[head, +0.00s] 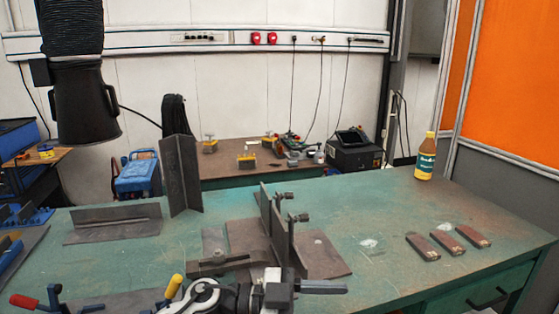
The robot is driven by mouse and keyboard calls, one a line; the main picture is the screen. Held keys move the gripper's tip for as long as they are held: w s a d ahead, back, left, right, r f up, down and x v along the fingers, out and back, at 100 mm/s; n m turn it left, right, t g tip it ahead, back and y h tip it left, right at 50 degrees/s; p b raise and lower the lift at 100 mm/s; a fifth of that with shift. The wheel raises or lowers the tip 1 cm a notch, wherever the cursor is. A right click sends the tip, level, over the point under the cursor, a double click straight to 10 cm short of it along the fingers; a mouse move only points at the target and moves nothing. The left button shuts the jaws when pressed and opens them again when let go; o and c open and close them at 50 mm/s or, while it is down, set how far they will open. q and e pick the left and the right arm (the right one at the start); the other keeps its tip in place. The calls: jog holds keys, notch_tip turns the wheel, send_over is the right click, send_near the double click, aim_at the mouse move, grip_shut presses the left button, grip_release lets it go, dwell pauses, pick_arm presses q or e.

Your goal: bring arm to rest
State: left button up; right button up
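My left arm shows at the bottom edge, with a white and black joint left of centre. What looks like its gripper (318,287) points right, low in front of the fixture. The lower part is cut off by the frame, and I cannot tell whether it is open or shut. No held thing shows. My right gripper is not in view.
A fixture with upright plates (277,228) and clamps stands mid-bench, just behind the gripper. An angle piece (181,176) stands to its left. Several dark bars (447,242) and a yellow bottle (425,158) are at right. The green bench (365,205) is clear between.

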pick_arm(q)
jog(key=w+a+f+n+t+y, duration=0.2)
jog(key=a+f+n+t+y, duration=0.55)
jog(key=a+n+t, duration=0.7)
jog(key=s+a+f+n+g+y, duration=0.1)
jog(key=s+a+f+n+y, duration=0.1)
jog(key=s+a+f+y, duration=0.2)
jog(key=s+a+f+n+g+y, duration=0.2)
jog(key=s+a+f+y, duration=0.1)
jog(key=s+f, duration=0.7)
notch_tip(320, 180, down, 2)
jog(key=shift+s+a+f+y, duration=0.15)
jog(key=shift+a+f+y, duration=0.05)
jog(key=shift+a+y, duration=0.15)
